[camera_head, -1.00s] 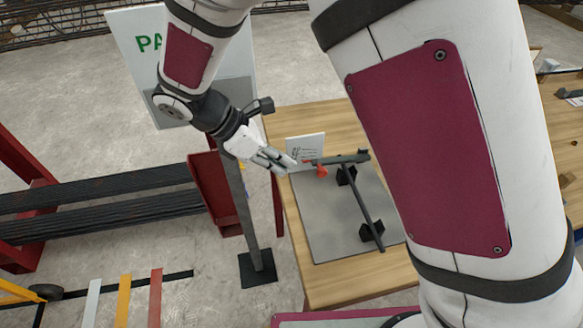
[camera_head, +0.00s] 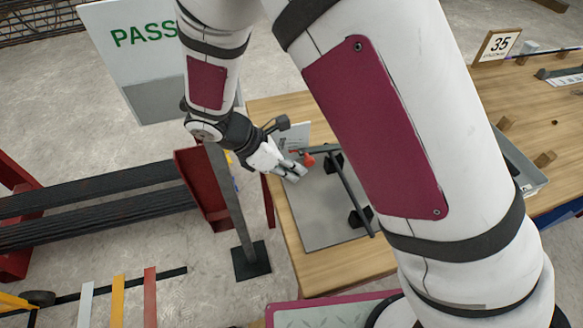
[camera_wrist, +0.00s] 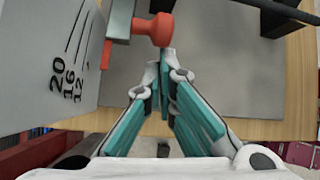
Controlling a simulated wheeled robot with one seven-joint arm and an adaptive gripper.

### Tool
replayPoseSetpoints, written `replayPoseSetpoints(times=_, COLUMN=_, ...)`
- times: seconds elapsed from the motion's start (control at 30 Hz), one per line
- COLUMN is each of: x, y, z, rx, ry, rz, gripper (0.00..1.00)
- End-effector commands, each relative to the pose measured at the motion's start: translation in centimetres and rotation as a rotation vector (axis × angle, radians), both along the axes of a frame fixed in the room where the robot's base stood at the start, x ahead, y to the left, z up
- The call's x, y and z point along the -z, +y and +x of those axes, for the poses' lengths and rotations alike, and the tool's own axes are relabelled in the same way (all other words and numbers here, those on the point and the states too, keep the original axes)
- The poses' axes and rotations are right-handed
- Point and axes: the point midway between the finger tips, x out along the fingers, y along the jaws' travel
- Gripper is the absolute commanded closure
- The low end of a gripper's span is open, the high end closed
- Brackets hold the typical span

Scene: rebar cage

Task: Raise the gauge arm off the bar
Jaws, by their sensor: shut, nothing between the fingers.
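The gauge arm (camera_head: 322,151) is a dark grey lever with a red knob (camera_head: 308,160) near its left end, at the back of the grey plate. The dark bar (camera_head: 348,190) runs across black supports on the plate; the arm reaches over its far end, but contact is unclear. My gripper (camera_head: 297,176) is shut and empty, just in front of the knob. In the wrist view, the closed fingertips (camera_wrist: 166,68) are just below the red knob (camera_wrist: 157,29), close to it; I cannot tell whether they touch. A white scale card (camera_wrist: 52,55) shows 20, 16 and 12.
The grey plate (camera_head: 315,228) lies on a wooden table (camera_head: 283,109). A grey post (camera_head: 232,205) and red steel frame stand left of the table. A PASS board (camera_head: 130,60) stands behind my arm. A tray (camera_head: 522,168) and a 35 sign (camera_head: 496,45) are at right.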

Motion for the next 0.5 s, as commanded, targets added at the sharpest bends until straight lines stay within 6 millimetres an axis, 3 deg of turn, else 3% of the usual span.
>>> replayPoseSetpoints(times=0.5, x=-1.3, y=-0.1, z=0.0, rx=0.002, ry=0.015, rz=0.072, gripper=1.0)
